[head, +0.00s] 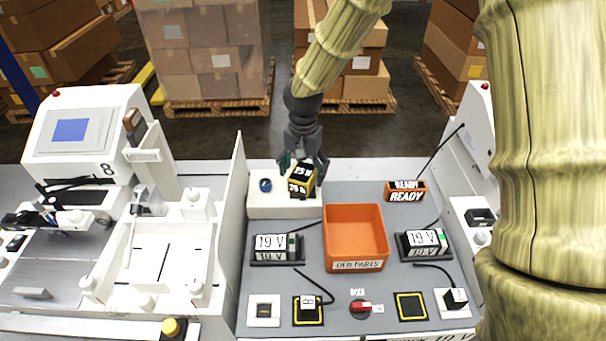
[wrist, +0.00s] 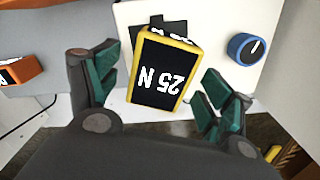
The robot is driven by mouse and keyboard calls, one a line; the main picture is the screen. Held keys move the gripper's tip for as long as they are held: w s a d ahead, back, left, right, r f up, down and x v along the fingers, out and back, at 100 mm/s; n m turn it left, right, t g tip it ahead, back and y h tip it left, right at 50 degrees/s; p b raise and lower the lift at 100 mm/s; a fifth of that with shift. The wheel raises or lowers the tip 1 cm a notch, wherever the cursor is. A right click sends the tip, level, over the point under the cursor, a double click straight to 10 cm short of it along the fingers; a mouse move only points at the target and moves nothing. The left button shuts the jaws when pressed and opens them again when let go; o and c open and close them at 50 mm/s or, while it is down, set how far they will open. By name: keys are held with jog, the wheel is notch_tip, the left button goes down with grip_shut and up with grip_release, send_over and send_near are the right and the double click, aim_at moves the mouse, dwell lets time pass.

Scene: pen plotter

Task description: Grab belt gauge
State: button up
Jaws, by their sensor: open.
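A black block with yellow edges, marked "25 N", is the likely belt gauge (head: 301,182). It stands on a white raised stand (head: 265,205) at the back of the grey bench. My gripper (head: 305,165) points down over the block from behind. In the wrist view the gripper (wrist: 163,88) is open, with a green-padded finger on each side of the block (wrist: 163,72). Gaps show between the fingers and the block, so it is not gripped. Part of the block's top is hidden by the gripper in the head view.
A blue knob (head: 265,185) sits left of the block on the stand. An orange bin (head: 356,232) is in front to the right. A thin white upright panel (head: 235,200) borders the stand on the left.

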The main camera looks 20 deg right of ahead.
jog(key=shift+f, duration=0.85)
jog(key=c, duration=1.3)
jog(key=shift+r, duration=0.1)
